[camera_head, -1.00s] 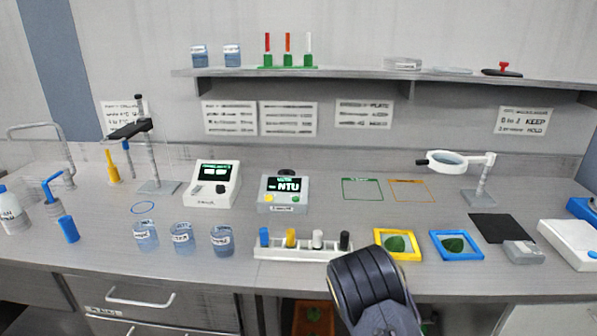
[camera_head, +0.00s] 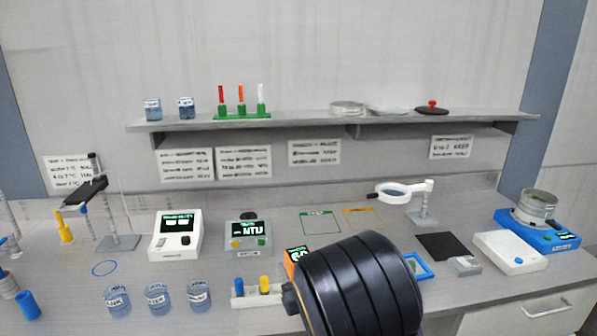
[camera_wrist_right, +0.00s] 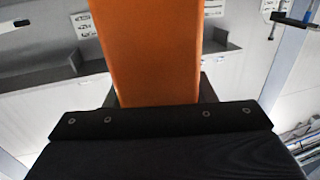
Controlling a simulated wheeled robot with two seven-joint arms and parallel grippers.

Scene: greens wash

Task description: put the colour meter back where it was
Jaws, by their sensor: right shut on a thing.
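The colour meter (camera_head: 296,261) is an orange device with a dark display of green digits. In the head view it shows beside my dark right arm, which hides most of it. Its orange body also fills the upper middle of the right wrist view (camera_wrist_right: 150,45). My right gripper (camera_wrist_right: 160,92) is shut on the meter, with black finger parts at both sides of it. In the head view the gripper's fingers are hidden behind my arm. I cannot tell the meter's height above the bench. My left gripper is not in view.
Green (camera_head: 320,223) and orange (camera_head: 363,218) outlines lie on the bench behind my arm. A magnifier lamp (camera_head: 398,189), dark mat (camera_head: 440,245) and white box (camera_head: 511,252) stand to the right. Meters, jars and a vial rack (camera_head: 258,298) are to the left. A shelf (camera_head: 320,125) runs above.

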